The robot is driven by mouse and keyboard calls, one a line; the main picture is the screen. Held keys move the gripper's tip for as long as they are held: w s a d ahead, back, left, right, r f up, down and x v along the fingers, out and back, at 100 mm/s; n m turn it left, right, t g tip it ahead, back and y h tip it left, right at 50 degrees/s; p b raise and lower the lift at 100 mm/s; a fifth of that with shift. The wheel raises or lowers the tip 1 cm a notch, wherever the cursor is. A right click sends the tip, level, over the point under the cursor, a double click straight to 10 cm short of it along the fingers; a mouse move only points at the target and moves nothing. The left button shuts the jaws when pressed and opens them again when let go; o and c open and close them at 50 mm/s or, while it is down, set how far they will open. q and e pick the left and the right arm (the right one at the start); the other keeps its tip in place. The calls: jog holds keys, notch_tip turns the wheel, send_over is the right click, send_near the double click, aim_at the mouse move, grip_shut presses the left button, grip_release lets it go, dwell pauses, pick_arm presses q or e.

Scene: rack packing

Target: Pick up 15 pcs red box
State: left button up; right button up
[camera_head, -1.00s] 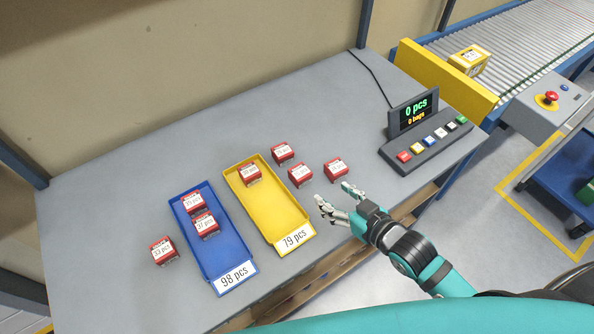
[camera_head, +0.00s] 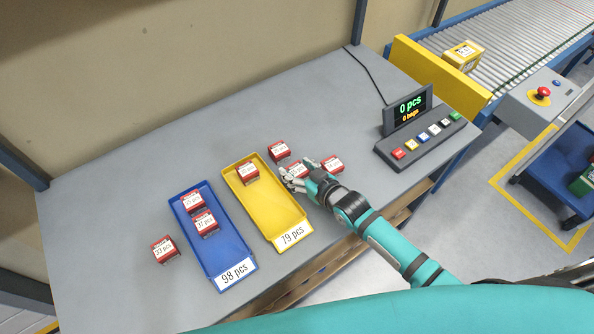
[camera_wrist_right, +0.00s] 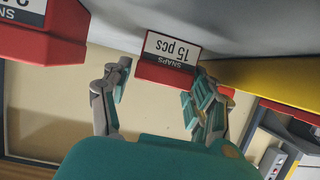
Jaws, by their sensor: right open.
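The red box labelled 15 pcs (camera_wrist_right: 165,68) shows upside down in the right wrist view, just ahead of my right gripper and between the directions of its fingers. In the head view a red box (camera_head: 298,169) right at the fingertips appears to be this one; the hand partly covers it and its label is hard to read. My right gripper (camera_head: 297,174) is open, low over the table, right of the yellow tray. No firm contact with the box can be made out. My left gripper is not in view.
Red boxes stand close by, one behind (camera_head: 279,150) and one to the right (camera_head: 332,164). A yellow tray (camera_head: 262,205) holds one red box; a blue tray (camera_head: 226,248) holds two. Another red box (camera_head: 165,249) is at left. A counter panel (camera_head: 420,143) stands right.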

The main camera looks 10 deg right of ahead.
jog(key=shift+w+a+f, duration=0.15)
jog(key=shift+w, duration=0.2)
jog(key=shift+s, duration=0.1)
jog(key=shift+c, duration=0.3)
jog(key=c, duration=0.9)
jog(key=shift+c, duration=0.2)
